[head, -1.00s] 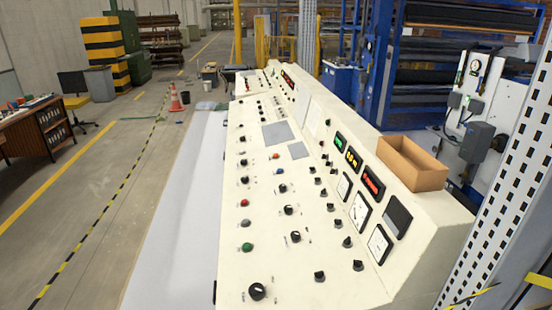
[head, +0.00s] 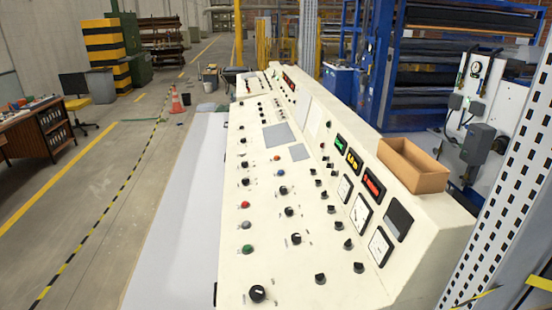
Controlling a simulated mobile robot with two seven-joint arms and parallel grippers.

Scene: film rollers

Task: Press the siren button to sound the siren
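A long cream control console (head: 330,285) fills the middle of the head view, with a sloped face of buttons, knobs, dials and lit displays. Its coloured buttons include a green button (head: 247,250), a red button (head: 245,205), a blue button (head: 282,190) and an orange-red button (head: 277,158). Black knobs, such as the near black knob (head: 257,293), sit among them. The labels are too small to read, so I cannot tell which button is the siren button. Neither of my grippers is in view.
An open cardboard box (head: 415,168) sits on the console's raised back at right. A white perforated post (head: 500,175) stands at the right edge. Blue racking (head: 385,80) is behind. The floor left of the console is open, with an orange cone (head: 176,103) farther off.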

